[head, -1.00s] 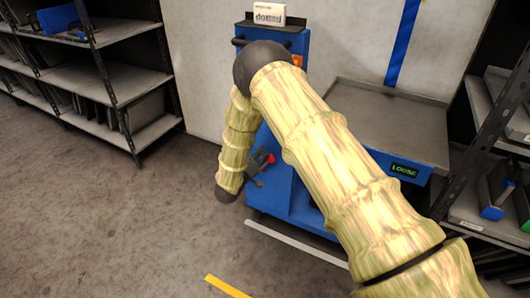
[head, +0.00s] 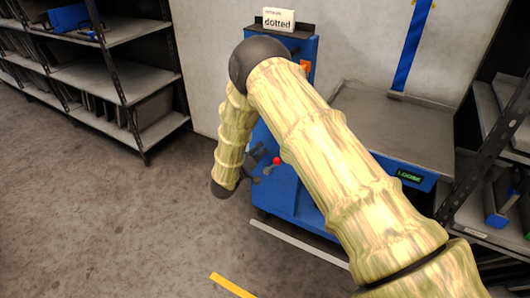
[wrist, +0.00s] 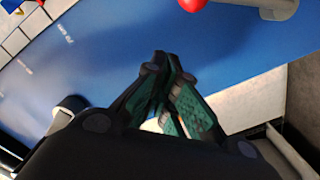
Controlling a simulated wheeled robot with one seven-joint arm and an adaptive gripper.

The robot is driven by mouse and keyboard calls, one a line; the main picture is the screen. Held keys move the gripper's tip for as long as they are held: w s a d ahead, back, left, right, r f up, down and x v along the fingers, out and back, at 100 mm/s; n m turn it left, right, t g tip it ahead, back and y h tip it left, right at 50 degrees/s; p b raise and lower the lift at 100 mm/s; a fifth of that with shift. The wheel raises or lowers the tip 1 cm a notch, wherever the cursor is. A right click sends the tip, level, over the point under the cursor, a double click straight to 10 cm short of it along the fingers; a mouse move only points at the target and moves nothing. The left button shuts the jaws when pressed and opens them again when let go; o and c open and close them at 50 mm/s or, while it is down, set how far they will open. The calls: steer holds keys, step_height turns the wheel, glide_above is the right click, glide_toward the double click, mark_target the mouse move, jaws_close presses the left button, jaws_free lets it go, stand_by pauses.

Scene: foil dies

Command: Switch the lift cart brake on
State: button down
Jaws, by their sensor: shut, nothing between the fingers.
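The blue lift cart (head: 293,196) stands against the wall, partly hidden behind my arm. A lever's red knob (head: 277,161) shows on its front; in the wrist view the red knob (wrist: 190,3) is cut off by the top edge, with a grey lever part (wrist: 275,8) to its right. A small display (head: 409,177) on the cart has green letters that seem to read LOOSE. My gripper (head: 262,172) is just left of and below the knob. In the wrist view my gripper (wrist: 165,60) is shut and empty before the blue panel, below the knob.
The cart's grey platform (head: 400,125) extends right of my arm. A white card reading "dotted" (head: 279,19) stands on top of the cart. Shelves (head: 125,95) stand at the left and more shelves (head: 490,130) at the right.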

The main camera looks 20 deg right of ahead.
steer(key=v, duration=0.9)
steer(key=shift+s+f+p, duration=0.2)
steer(key=shift+p, duration=0.15)
